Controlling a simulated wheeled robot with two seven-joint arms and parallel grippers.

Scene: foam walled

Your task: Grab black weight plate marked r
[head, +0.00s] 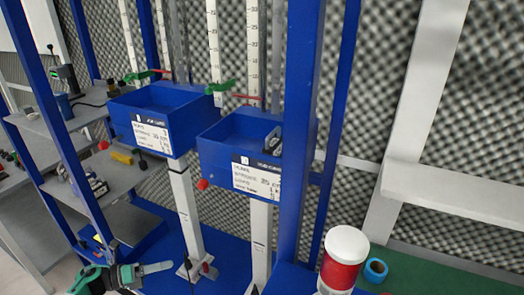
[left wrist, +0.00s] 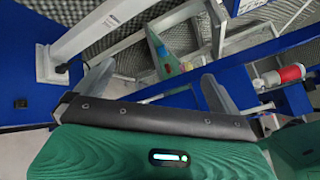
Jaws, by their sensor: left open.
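A dark object (head: 273,143) sits at the right side of the right blue box (head: 225,150). It may be the black weight plate, but no letter r is readable on it. My left gripper (head: 136,254) is open and empty at the lower left of the head view, low and left of the boxes. In the left wrist view its two grey fingers (left wrist: 158,88) stand wide apart with nothing between them. The floor of the right box is partly hidden by its front wall. My right gripper is not in view.
A left blue box (head: 155,112) stands on a white post. Blue uprights (head: 300,130) rise right of the boxes. A red and white jar (head: 342,262) and a blue tape roll (head: 376,269) stand at lower right. Grey shelves (head: 60,120) with tools are at left.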

